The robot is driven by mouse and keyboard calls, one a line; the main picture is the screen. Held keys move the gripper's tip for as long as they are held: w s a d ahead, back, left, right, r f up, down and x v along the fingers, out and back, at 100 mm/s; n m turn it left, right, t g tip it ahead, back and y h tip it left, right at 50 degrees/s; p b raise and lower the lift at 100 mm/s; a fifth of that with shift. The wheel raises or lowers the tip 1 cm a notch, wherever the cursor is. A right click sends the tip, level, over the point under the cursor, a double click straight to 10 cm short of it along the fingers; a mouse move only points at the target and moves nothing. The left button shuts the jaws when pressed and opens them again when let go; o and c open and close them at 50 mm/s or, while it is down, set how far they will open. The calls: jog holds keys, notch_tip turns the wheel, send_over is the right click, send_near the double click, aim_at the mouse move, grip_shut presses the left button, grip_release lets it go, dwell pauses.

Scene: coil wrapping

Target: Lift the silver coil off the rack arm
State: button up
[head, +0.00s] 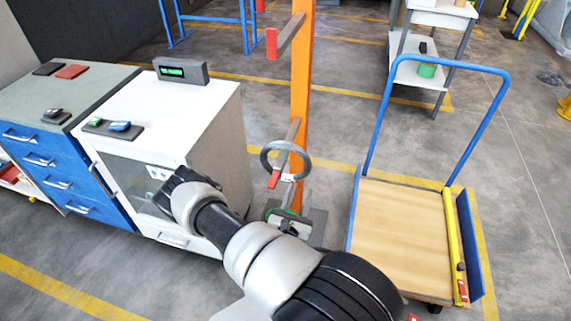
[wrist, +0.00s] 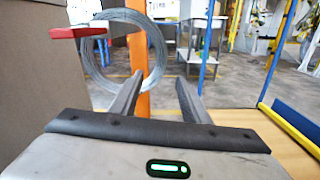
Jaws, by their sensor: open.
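The silver coil (head: 266,162) is a thin grey ring hanging on the lower rack arm (head: 293,131), whose red tip (head: 274,179) points toward me. In the wrist view the coil (wrist: 160,55) stands ahead, left of centre, with the red tip (wrist: 80,32) at upper left. My gripper (wrist: 160,80) is open and empty. Its two fingers point toward the orange post (wrist: 140,55), and the coil's lower right part shows behind and above the left finger. The coil looks apart from the fingers; the exact gap is hard to judge.
A white cabinet (head: 217,130) stands close on the left. A flat cart (head: 405,235) with a blue handle stands on the right. A second, empty rack arm (head: 285,38) is higher on the post. Grey floor lies open behind the rack.

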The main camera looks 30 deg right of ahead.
jog(key=b+x, duration=0.2)
jog(key=x, duration=1.3)
jog(key=shift+r+b, duration=0.1)
jog(key=shift+b, duration=0.2)
jog(key=shift+a, duration=0.1)
grip_shut()
jog(key=shift+r, duration=0.15)
